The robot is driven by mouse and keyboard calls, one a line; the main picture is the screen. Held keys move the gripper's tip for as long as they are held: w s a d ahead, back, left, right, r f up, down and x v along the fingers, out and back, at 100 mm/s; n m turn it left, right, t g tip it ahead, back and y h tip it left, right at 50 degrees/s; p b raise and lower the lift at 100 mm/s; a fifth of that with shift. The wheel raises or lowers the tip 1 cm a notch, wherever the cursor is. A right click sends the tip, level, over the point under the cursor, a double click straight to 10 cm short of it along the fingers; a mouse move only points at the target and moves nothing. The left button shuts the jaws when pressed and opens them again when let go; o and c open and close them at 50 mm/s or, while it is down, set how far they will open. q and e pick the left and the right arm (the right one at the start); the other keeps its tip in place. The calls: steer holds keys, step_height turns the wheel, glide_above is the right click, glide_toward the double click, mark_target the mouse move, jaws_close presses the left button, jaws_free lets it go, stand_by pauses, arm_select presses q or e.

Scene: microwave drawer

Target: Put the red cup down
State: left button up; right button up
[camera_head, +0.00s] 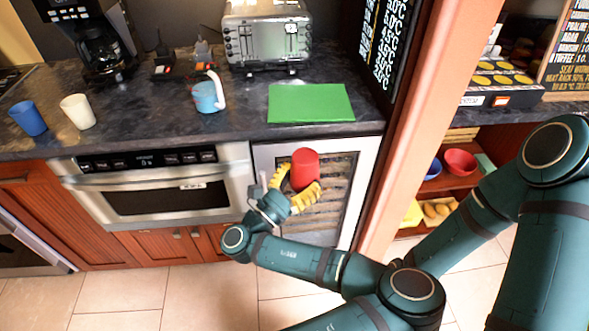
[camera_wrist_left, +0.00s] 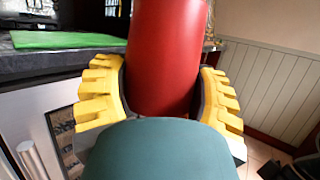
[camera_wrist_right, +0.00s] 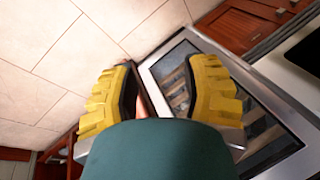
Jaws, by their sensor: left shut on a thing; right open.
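My left gripper (camera_head: 294,188) is shut on the red cup (camera_head: 306,165), its yellow fingers on either side of it. In the head view they appear in front of the glass-door cooler, just below the counter's front edge. In the left wrist view the red cup (camera_wrist_left: 166,60) fills the space between both fingers, its top out of frame. The counter (camera_head: 190,128) has a flat green mat (camera_head: 310,103) at its right end. My right gripper (camera_wrist_right: 158,90) is open and empty in the right wrist view, with floor and a glass-door appliance beyond it.
A blue cup (camera_head: 28,118), a cream cup (camera_head: 78,112) and a light-blue mug (camera_head: 207,97) stand on the counter. A toaster (camera_head: 267,38) is behind the mat, a coffee maker (camera_head: 95,45) at back left. An orange-pink post (camera_head: 425,110) rises right of the cooler. The mat is bare.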

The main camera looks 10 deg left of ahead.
arm_select(q)
steer(key=shift+s+d+f+m+g+h, duration=0.25)
steer(key=shift+s+d+m+g+h, duration=0.25)
steer(key=shift+s+d+g+h, duration=0.15)
steer(key=shift+d, duration=0.1)
arm_select(e)
steer(key=o, duration=0.8)
steer(key=shift+w+r, duration=0.25)
steer(key=shift+w, duration=0.1)
steer(key=shift+o, duration=0.2)
steer(key=w+a+r+m+t+h, duration=0.1)
steer(key=w+r+t, duration=0.3)
steer(key=r, duration=0.5)
steer(key=w+r+m+t, duration=0.1)
steer(key=w+r, duration=0.5)
steer(key=r, duration=0.3)
steer(key=w+a+r+m+t+h, duration=0.1)
steer(key=w+r+t, duration=0.2)
steer(key=w+r, duration=0.45)
arm_select(q)
steer(key=shift+d, duration=0.1)
arm_select(e)
steer(key=n+y, duration=0.1)
steer(key=n, duration=0.7)
glide_toward(311, 170)
steer(key=x, duration=1.3)
